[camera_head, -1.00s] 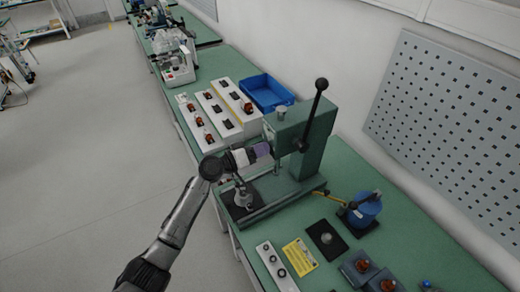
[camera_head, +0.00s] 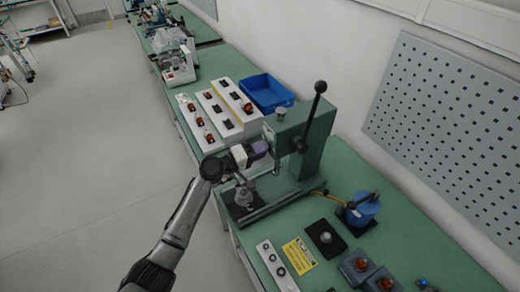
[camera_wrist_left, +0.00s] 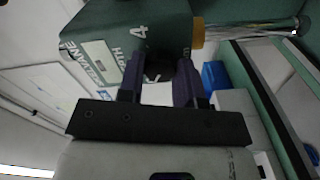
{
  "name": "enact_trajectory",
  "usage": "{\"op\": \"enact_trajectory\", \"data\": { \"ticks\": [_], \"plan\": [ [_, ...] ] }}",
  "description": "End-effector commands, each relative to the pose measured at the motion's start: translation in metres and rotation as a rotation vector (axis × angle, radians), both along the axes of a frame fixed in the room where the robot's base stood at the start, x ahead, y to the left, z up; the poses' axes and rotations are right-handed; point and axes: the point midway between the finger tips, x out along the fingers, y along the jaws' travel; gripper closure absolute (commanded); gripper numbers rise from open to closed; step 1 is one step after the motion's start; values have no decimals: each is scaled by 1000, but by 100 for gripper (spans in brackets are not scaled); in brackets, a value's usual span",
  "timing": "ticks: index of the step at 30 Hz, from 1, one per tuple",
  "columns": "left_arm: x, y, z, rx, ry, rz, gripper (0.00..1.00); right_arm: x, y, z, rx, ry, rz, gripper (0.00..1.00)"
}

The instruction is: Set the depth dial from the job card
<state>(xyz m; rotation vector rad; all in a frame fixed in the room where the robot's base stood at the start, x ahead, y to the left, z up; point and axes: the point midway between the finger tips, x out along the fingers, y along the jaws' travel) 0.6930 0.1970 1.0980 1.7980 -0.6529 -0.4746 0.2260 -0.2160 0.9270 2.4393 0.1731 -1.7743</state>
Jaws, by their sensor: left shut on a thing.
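A green press (camera_head: 318,145) with a black-knobbed lever stands on the green bench. In the left wrist view its head (camera_wrist_left: 125,35) fills the top, with a white label and the number 4 on it. My left gripper (camera_head: 263,147) is at the left face of the press head. In the left wrist view its purple fingers (camera_wrist_left: 158,82) are shut on a dark dial (camera_wrist_left: 158,70), mostly hidden between them; its setting cannot be read. A yellow card (camera_head: 299,253), likely the job card, lies on the bench in front of the press; its text is too small to read.
White trays (camera_head: 222,112) with small parts and a blue bin (camera_head: 266,93) lie beyond the press.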

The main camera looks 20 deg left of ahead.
Motion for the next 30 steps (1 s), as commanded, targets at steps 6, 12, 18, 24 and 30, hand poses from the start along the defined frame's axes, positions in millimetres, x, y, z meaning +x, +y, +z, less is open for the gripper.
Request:
{"op": "enact_trajectory", "data": {
  "ticks": [6, 12, 18, 24, 30],
  "plan": [
    [0, 0, 0, -4, 2, 0, 91, 0, 0, 0, 1, 0, -1, 57],
    [0, 0, 0, -4, 2, 0, 61, 0, 0, 0, 0, 0, 0, 57],
    [0, 0, 0, -3, 1, 0, 42, 0, -2, 0, -5, 0, 4, 57],
    [0, 0, 0, -2, 1, 0, 42, 0, -3, 0, -10, 1, 6, 57],
    [-9, 9, -1, -1, 2, 1, 42, 0, -3, -1, -10, 1, 6, 57]
  ]
}}
